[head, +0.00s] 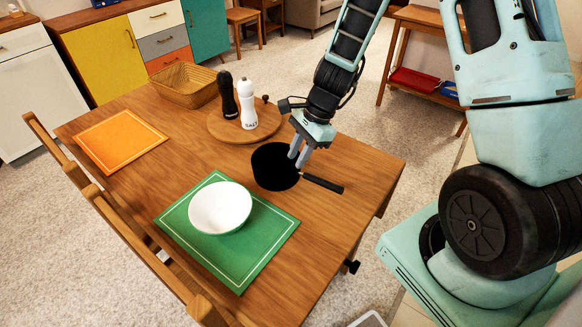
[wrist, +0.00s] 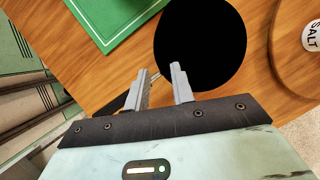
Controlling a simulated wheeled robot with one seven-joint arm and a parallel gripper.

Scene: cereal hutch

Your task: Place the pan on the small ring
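A black pan (head: 273,167) sits on the wooden table near its right edge, its handle (head: 323,184) pointing right. In the wrist view the pan (wrist: 205,45) is a black disc just beyond the fingers. My gripper (head: 297,158) is at the handle side of the pan's rim, pointing down. In the wrist view my gripper (wrist: 162,78) has its two fingers apart, with a gap between them. The handle's thin inner end shows in that gap, and the left finger partly hides the handle. I cannot tell whether a finger touches it. No small ring is visible.
A white bowl (head: 220,207) stands on a green placemat (head: 266,237) left of the pan. A round wooden board (head: 217,127) behind it carries black (head: 227,95) and white (head: 247,104) shakers. A basket (head: 180,88) and orange placemat (head: 120,141) lie farther off.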

